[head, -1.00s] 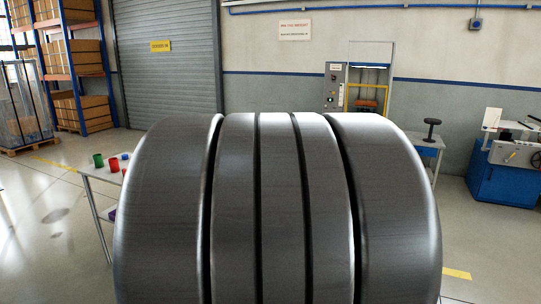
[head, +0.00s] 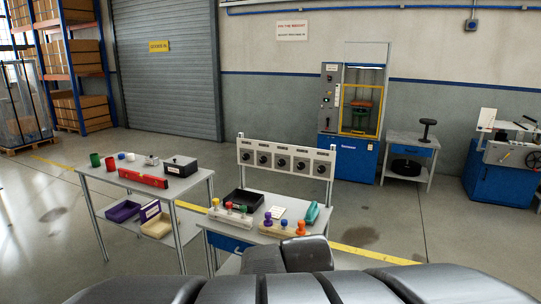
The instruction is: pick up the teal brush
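A teal object (head: 312,213), which looks like the brush, lies at the right end of the near table (head: 258,232) in the head view. It is small, and its bristles cannot be made out. Nothing covers it. My arm's dark grey links fill the bottom of the view, in front of the near edge of that table. My gripper's fingers do not show.
Several coloured-knob pieces on blocks, a black tray (head: 232,203) and a panel of dials (head: 286,158) share the near table. The left table (head: 110,180) bears a red level (head: 143,178), cups and a black box (head: 180,165).

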